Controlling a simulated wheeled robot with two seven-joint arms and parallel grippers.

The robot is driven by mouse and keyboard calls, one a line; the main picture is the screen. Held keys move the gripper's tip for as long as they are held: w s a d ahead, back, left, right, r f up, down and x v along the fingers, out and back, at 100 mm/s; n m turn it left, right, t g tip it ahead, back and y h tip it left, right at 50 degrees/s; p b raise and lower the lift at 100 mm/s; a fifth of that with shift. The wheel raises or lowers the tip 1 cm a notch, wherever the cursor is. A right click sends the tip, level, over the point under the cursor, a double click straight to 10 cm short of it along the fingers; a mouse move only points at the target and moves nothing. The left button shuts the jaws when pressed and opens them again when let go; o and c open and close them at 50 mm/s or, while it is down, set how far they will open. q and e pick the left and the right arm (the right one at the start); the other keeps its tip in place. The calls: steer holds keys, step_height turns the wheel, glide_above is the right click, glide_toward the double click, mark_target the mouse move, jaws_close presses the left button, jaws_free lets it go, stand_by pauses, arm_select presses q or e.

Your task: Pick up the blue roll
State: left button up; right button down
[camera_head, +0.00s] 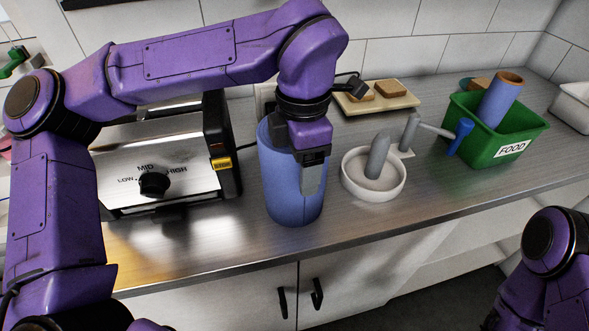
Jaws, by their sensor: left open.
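A large blue roll (283,195) stands upright on the steel counter (225,232), right of the toaster. My left gripper (312,180) points down at the roll and covers part of its top and front. One grey finger shows in front of the roll's near side; the other finger is hidden. The jaws are open, and I cannot tell whether they touch the roll. Part of my right arm shows at the bottom right, but its gripper is out of view.
A toaster (150,165) stands close left of the roll. A white bowl (373,190) with a grey tap-like piece is close right. A green FOOD bin (532,128) holds a blue tube (497,105). Bread lies on a tray (395,101) behind. The counter's front strip is clear.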

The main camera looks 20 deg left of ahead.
arm_select(q)
steer(key=shift+s, duration=0.2)
steer(key=shift+w, duration=0.1)
jaws_close()
steer(key=shift+r, duration=0.15)
steer(key=r, duration=0.3)
steer(key=shift+s+d+r+b, duration=0.2)
steer(key=shift+d+r+b, duration=0.05)
steer(key=shift+r+b, duration=0.15)
steer(key=s+d+r+b, duration=0.2)
steer(key=s+d+r, duration=0.5)
steer(key=s+r, duration=0.2)
steer(key=shift+s+d, duration=0.25)
steer(key=shift+s, duration=0.9)
